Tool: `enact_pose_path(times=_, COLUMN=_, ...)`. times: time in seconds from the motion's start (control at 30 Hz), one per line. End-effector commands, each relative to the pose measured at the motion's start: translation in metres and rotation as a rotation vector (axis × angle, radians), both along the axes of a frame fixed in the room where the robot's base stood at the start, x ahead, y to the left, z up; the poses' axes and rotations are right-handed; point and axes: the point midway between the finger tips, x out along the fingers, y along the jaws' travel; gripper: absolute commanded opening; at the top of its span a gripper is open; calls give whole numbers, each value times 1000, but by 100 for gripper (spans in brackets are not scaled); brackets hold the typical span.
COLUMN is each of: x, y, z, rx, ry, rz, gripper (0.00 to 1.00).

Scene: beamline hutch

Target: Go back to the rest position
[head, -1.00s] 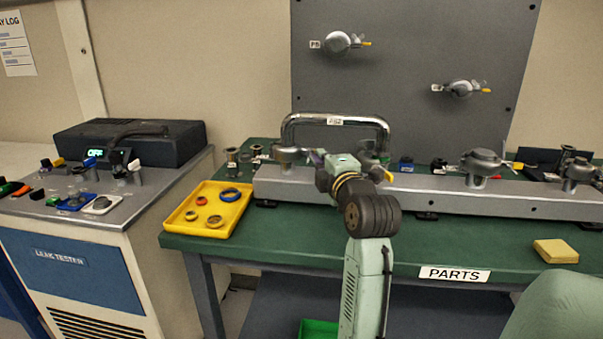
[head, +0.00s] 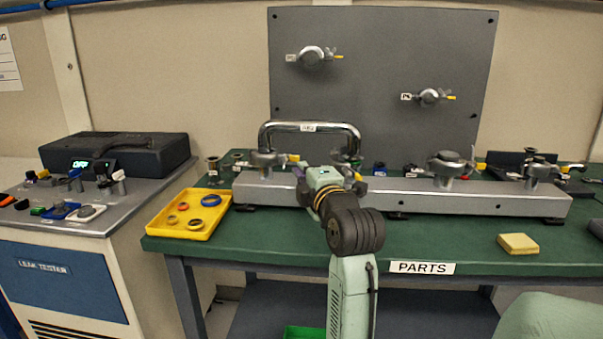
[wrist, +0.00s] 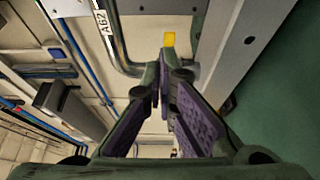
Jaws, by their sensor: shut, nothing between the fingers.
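My gripper (wrist: 165,88) shows in the wrist view with its purple-padded fingers drawn together and nothing between them. In the head view my arm reaches over the front edge of the green bench, and its own links mostly hide the gripper. Only a bit of purple finger shows, close to the grey rail (head: 420,198) and the bent chrome pipe (head: 310,127). In the wrist view the pipe (wrist: 122,48), tagged A62, stands beyond the fingers with a yellow tab near their tips. I cannot tell whether the fingers touch anything.
The green bench (head: 280,240) carries a yellow tray (head: 160,222) of rings at left and a yellow block (head: 518,243) at right. Clamps stand on the rail. A grey panel (head: 380,60) rises behind. The leak tester (head: 60,270) stands left.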

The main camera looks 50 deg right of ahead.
Motion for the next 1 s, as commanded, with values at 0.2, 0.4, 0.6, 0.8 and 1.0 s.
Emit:
enact_pose_path(times=0.2, x=-45, y=7, z=-5, rx=1, ry=2, rz=2, gripper=0)
enact_pose_path(times=0.4, x=-66, y=10, z=-4, rx=2, ry=4, rz=4, gripper=0)
enact_pose_path(times=0.6, x=-71, y=11, z=-3, rx=3, ry=4, rz=4, gripper=0)
enact_pose_path(times=0.8, x=-61, y=18, z=-1, rx=7, ry=-6, rz=19, gripper=0)
enact_pose_path(times=1.0, x=17, y=88, z=18, rx=57, ry=-134, rz=164, gripper=0)
